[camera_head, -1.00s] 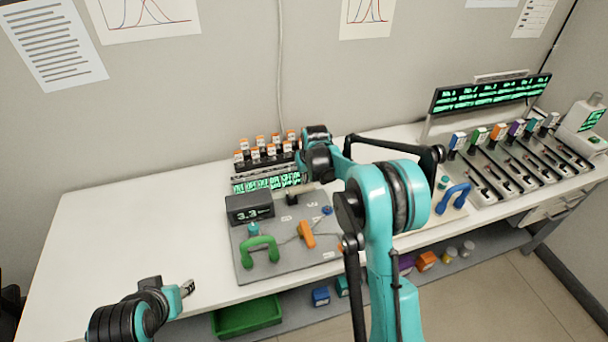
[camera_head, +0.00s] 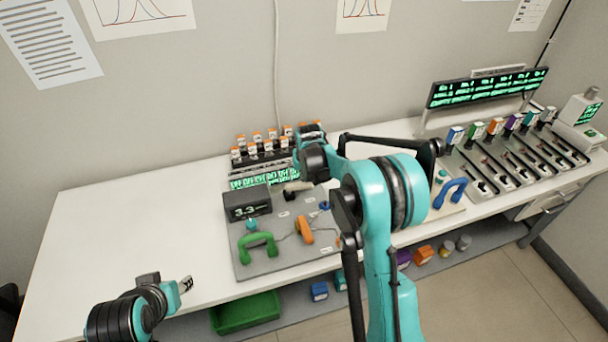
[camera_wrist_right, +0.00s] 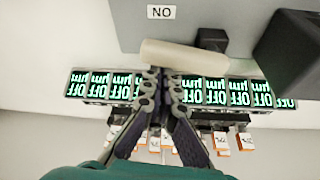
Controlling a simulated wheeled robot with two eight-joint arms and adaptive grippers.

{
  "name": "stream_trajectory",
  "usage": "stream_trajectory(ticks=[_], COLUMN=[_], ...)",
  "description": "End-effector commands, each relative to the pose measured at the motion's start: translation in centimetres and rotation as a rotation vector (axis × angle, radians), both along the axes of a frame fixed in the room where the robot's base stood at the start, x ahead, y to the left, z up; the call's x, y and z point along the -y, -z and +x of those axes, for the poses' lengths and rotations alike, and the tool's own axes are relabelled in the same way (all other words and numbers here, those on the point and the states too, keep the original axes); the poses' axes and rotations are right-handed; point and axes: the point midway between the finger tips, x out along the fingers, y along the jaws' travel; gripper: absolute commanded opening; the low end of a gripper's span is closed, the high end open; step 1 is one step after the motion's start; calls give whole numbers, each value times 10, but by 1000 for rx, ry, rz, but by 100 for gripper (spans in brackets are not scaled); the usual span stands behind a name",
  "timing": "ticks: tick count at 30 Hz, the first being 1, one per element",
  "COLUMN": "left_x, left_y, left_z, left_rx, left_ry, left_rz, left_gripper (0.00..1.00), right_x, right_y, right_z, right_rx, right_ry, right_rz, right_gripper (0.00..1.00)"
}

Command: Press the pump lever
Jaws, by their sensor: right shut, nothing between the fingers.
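A pale beige bar (camera_wrist_right: 185,56), which looks like the lever's handle, lies across the front of my right gripper (camera_wrist_right: 161,76) in the right wrist view. The gripper's fingertips are together, empty, and right at the bar's edge; I cannot tell whether they touch it. In the head view the bar (camera_head: 297,186) shows at the back of the grey control board (camera_head: 285,262), beside my right wrist, and the arm hides part of that area. My left gripper (camera_head: 187,284) is low over the table's front left, away from the board; its finger opening is too small to judge.
The board carries a green handle (camera_head: 257,244), an orange lever (camera_head: 304,230) and a black display box (camera_head: 246,206). Green-lit displays (camera_head: 250,181) and orange-capped vials (camera_head: 258,138) stand behind it. A blue handle (camera_head: 450,191) is to the right. The table's left side is clear.

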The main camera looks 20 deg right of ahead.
Motion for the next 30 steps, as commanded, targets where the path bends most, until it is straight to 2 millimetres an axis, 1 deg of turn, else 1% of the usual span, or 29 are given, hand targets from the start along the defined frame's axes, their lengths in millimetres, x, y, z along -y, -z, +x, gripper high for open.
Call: stream_trajectory(ticks=[16, 30], left_x=[0, 0], left_y=[-4, -6], left_z=[0, 0], left_rx=[0, 0], left_ry=[0, 0], left_rz=[0, 0], left_gripper=[40, 40], right_x=[-4, -19], right_y=[0, 0], right_z=[-31, -54], right_rx=[0, -1], right_ry=[511, 957], right_rz=[-2, -2], right_gripper=[0, 0])
